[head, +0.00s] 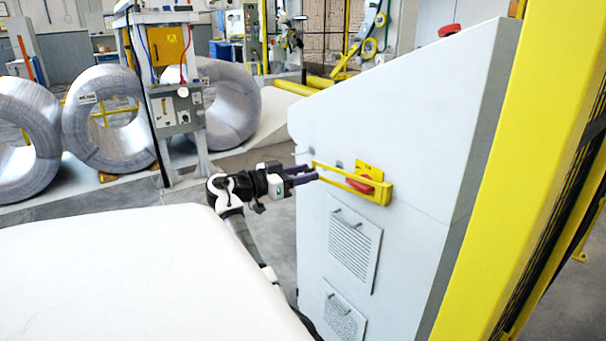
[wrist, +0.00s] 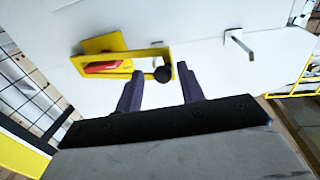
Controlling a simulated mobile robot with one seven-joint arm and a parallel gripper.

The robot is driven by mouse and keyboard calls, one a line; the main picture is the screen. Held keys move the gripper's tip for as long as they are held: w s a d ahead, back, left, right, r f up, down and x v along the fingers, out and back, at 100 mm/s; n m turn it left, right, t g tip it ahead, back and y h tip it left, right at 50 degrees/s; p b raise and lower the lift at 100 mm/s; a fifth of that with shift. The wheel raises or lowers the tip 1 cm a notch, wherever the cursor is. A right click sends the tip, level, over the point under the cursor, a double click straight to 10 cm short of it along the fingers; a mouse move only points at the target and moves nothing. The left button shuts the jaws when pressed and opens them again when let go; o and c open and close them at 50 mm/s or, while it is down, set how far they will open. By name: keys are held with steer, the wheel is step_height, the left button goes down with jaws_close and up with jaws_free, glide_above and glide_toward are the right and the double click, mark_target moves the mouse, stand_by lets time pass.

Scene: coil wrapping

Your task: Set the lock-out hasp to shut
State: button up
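The lock-out hasp (head: 350,181) is a long yellow frame on the side of a light grey cabinet (head: 420,120). It lies across a yellow plate (head: 370,170) with a red switch handle (head: 360,185). In the wrist view the hasp (wrist: 150,51) reaches right from the plate (wrist: 103,43) and red handle (wrist: 103,67), with a black knob (wrist: 162,74) at its free end. My gripper (head: 314,173) is at that end. In the wrist view my gripper (wrist: 160,71) is open, one finger either side of the knob, with gaps visible. Contact is not visible.
A bent metal bracket (wrist: 238,42) sticks out of the cabinet to the right of the hasp in the wrist view. Vent panels (head: 352,243) with handles are below. A yellow post (head: 510,160) stands at right. Large wire coils (head: 105,118) stand at the back left.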

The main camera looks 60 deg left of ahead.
steer(key=shift+s, duration=0.1)
steer(key=s+a+b, duration=0.1)
steer(key=s, duration=1.2)
steer(key=shift+s, duration=0.3)
